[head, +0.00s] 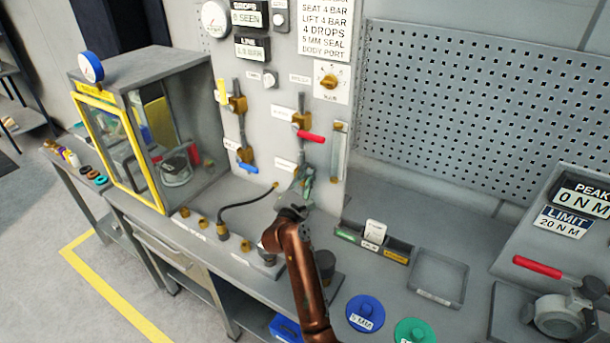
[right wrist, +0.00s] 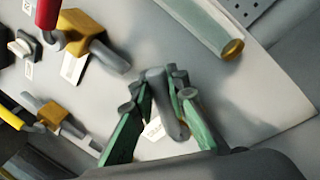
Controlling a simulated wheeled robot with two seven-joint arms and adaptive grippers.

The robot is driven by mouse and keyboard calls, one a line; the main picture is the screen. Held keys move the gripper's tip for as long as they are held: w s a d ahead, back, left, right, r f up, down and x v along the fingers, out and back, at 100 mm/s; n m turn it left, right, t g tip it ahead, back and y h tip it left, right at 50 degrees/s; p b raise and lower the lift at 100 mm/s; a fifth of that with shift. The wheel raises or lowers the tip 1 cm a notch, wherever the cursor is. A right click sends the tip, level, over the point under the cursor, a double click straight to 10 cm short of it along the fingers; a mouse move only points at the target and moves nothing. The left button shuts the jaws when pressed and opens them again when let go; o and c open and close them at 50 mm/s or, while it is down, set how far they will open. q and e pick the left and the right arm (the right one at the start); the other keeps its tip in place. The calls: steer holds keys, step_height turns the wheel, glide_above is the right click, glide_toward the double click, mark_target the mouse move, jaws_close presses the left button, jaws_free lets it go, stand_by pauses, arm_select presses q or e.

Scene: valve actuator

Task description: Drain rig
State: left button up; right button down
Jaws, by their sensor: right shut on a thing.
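My right gripper (head: 304,184) is at the foot of the grey panel (head: 270,105), its copper arm coming up from the bottom. In the right wrist view its green fingers (right wrist: 155,108) are shut on a grey lever (right wrist: 163,98); a white label shows behind. The panel carries a brass valve with a yellow handle (head: 222,92), one with a red handle (head: 311,136) pointing right, and one with a blue handle (head: 247,168). A clear sight tube (head: 339,148) hangs right of the red handle. A black hose (head: 240,203) runs to the panel near my gripper. My left gripper is out of view.
A yellow-framed cabinet (head: 105,88) stands at left. Several brass fittings (head: 203,222) sit along the bench front. A divided holder (head: 372,243), an empty grey tray (head: 437,277), and blue (head: 365,313) and green (head: 415,331) discs lie to the right. A torque rig (head: 560,310) is at far right.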

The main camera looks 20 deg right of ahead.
steer(key=shift+f, duration=0.1)
steer(key=c, duration=1.8)
jaws_free()
steer(key=shift+c, duration=0.2)
step_height(320, 180, up, 10)
steer(key=shift+r, duration=0.1)
